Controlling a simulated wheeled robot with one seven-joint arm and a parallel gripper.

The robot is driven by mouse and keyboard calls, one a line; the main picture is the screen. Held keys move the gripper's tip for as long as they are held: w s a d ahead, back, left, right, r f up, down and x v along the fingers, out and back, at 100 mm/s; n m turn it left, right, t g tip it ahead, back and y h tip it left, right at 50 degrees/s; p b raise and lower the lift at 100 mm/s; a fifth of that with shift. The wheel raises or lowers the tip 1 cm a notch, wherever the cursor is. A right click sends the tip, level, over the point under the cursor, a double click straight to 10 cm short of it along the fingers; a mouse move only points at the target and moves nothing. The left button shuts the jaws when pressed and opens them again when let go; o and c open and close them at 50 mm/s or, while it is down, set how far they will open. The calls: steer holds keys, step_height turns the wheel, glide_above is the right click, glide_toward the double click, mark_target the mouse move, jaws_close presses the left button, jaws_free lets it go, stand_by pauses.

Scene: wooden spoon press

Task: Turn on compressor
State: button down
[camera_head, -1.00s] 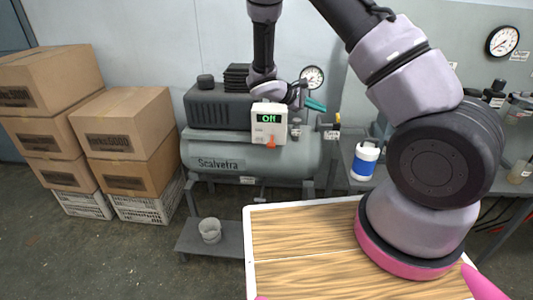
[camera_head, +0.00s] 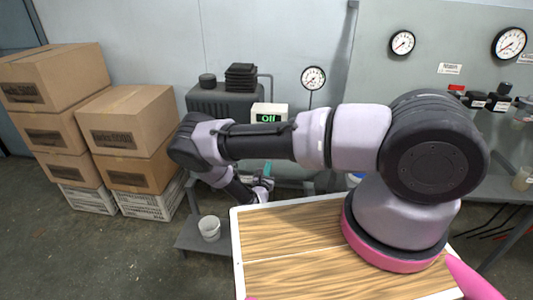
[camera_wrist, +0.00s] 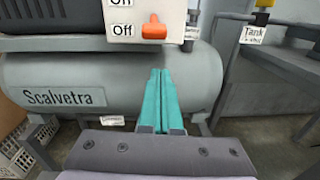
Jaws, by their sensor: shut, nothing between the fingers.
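The compressor is a grey tank lettered "Scalvetra" (camera_wrist: 110,70) with a dark ribbed motor (camera_head: 225,100) on top. Its white control box (camera_head: 268,109) has a green display that appears to read "Off". My gripper (camera_head: 267,168) is low in front of the tank, below the box. In the wrist view its teal fingers (camera_wrist: 163,72) are shut and empty, just below the lever and apart from it. My arm hides much of the tank in the head view.
Stacked cardboard boxes (camera_head: 130,120) are on the left. A white bucket (camera_head: 209,228) sits on a low shelf. A tag hangs by a yellow-topped valve (camera_wrist: 262,15) on the right. Gauges (camera_head: 403,42) are on the wall.

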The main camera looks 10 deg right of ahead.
steer(key=shift+s+a+f+n+t+y, duration=0.15)
steer(key=shift+a+f+n+y, duration=0.1)
steer(key=shift+f+n+y, duration=0.15)
steer(key=shift+s+a+f+n+t+y, duration=0.1)
steer(key=shift+a+f+n+t+y, duration=0.15)
steer(key=shift+f+y, duration=0.2)
steer(key=shift+d+h, duration=0.1)
steer(key=shift+h, duration=0.15)
steer(key=x, duration=1)
steer(key=r, duration=0.1)
steer(key=s+r, duration=0.1)
steer(key=r, duration=0.1)
steer(key=shift+s+a+r, duration=0.1)
steer(key=shift+a+r, duration=0.15)
steer(key=shift+a+r, duration=0.1)
